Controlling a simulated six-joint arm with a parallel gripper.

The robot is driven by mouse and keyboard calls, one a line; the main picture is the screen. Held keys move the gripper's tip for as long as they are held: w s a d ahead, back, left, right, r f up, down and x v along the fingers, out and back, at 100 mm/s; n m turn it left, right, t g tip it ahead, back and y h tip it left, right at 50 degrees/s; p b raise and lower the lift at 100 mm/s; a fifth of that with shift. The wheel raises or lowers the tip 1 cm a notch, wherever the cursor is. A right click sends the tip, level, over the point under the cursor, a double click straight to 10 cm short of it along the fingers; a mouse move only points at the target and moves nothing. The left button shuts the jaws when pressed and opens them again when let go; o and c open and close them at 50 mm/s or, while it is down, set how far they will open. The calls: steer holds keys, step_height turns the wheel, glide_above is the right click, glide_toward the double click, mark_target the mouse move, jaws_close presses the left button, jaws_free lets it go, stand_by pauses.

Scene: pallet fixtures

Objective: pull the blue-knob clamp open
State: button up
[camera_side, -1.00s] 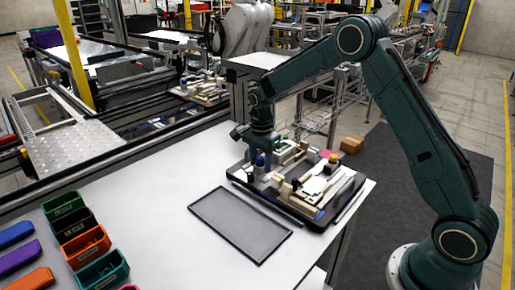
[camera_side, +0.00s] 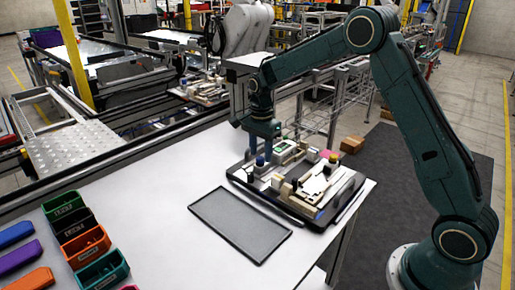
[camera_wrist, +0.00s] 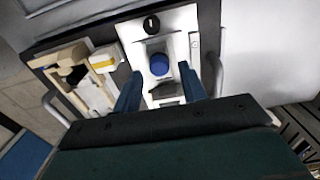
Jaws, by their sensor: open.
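The blue knob (camera_wrist: 159,64) of the clamp sits on a light plate of the pallet fixture and shows between my two fingers in the wrist view. In the side view the blue knob (camera_side: 260,160) is at the left rear part of the pallet (camera_side: 299,208). My gripper (camera_side: 262,147) is just above it, pointing down. In the wrist view my gripper (camera_wrist: 160,76) is open, with one blue finger on each side of the knob. I cannot tell whether a finger touches it.
A black round knob (camera_wrist: 151,24) and a yellow-banded white block (camera_wrist: 104,59) are close by on the fixture. A yellow-topped post (camera_side: 333,158) stands at its far side.

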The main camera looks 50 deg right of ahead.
steer(key=shift+r, duration=2.05)
steer(key=shift+s+a+r, duration=0.1)
steer(key=shift+s+r, duration=0.1)
steer(key=shift+r, duration=0.2)
steer(key=s+a+r+n+t, duration=0.35)
steer(key=s+r+n, duration=0.55)
steer(key=s+r, duration=0.5)
steer(key=s+a+f+n+t, duration=0.1)
steer(key=s+n, duration=0.3)
steer(key=s, duration=0.5)
steer(key=s+a+f+n+t, duration=0.1)
steer(key=s+n, duration=0.4)
steer(key=s, duration=0.4)
steer(key=shift+s+a, duration=0.35)
steer(key=shift+s, duration=0.05)
